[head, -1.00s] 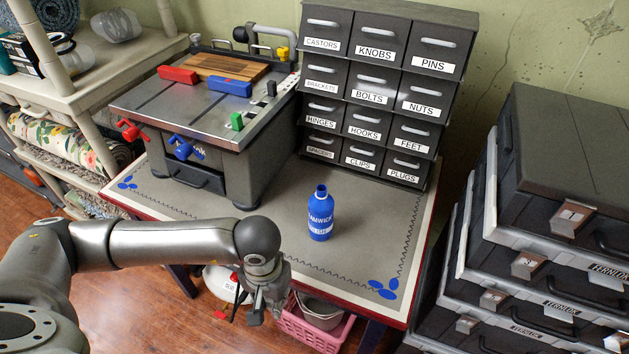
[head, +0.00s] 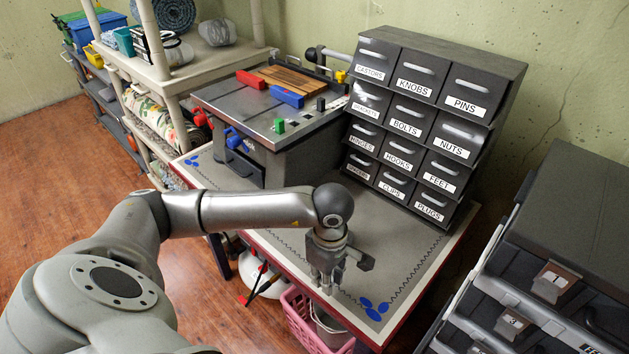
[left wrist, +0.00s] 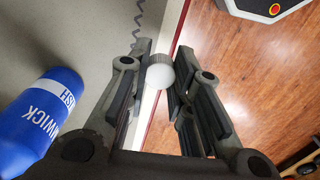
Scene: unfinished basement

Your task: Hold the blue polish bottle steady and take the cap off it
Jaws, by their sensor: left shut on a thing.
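My left gripper (head: 326,284) points down over the front edge of the table, left of the blue corner print. In the left wrist view its fingers close on a small round white cap (left wrist: 159,74). The blue bottle (left wrist: 38,115) with white lettering is at the left of that view, beside the gripper and apart from the fingers. Its top is out of that frame. In the head view the bottle is hidden behind my left arm and gripper. My right gripper is in neither current view.
The grey tabletop (head: 405,250) holds a labelled drawer cabinet (head: 425,110) at the back and a machine (head: 262,125) with red and blue parts at the left. Black stacked cases (head: 560,230) stand right. A pink basket (head: 298,318) is below the front edge.

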